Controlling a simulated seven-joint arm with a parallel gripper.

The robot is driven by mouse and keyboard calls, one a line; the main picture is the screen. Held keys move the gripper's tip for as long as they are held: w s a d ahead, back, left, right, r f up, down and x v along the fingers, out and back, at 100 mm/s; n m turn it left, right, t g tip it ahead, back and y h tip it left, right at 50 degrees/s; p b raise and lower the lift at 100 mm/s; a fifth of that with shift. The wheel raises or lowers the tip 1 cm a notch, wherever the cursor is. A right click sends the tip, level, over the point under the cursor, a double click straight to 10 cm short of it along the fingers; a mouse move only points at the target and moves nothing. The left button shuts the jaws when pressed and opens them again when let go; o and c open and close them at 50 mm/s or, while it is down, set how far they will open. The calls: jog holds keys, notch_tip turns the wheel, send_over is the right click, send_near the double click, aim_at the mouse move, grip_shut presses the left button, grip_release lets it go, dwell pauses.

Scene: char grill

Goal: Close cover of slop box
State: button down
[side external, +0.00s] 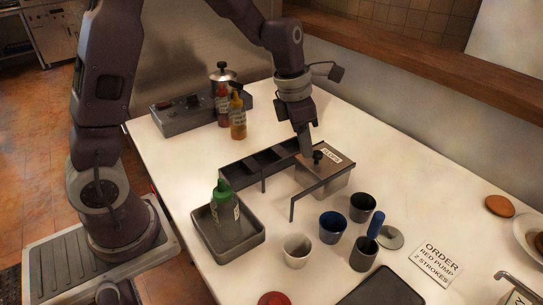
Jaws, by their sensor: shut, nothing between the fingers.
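The slop box (323,180) is a pale box at the middle of the white counter, beside a dark rack. Its cover (333,161) carries a label that seems to read SLOPS and a dark knob (318,156). The cover appears to lie flat over the box, but I cannot tell whether it is fully seated. My gripper (304,150) is shut and empty, pointing down at the cover near the knob. Whether its fingertips touch the knob or cover cannot be told from this side.
A dark rack (258,166) with a thin rail adjoins the box. A tray (258,240) with a green-topped bottle (224,203) stands in front. Several cups, including a blue one (332,226), stand to the right. Sauce bottles (238,115) stand behind. The right counter holds an order card (437,263).

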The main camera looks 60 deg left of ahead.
jog(key=s+a+r, duration=0.3)
jog(key=s+r, duration=0.2)
jog(key=r, duration=0.5)
jog(key=s+d+r+m+t, duration=0.1)
jog(key=s+m, duration=0.8)
jog(key=m, duration=0.6)
jog(key=s+d+m+t+y, duration=0.1)
jog(key=s+d+m+t, duration=0.1)
jog(key=s+m, duration=0.7)
jog(key=m, duration=0.6)
jog(key=shift+s+d+r+m, duration=0.25)
jog(key=shift+s+r+m, duration=0.05)
jog(key=shift+s+r, duration=0.1)
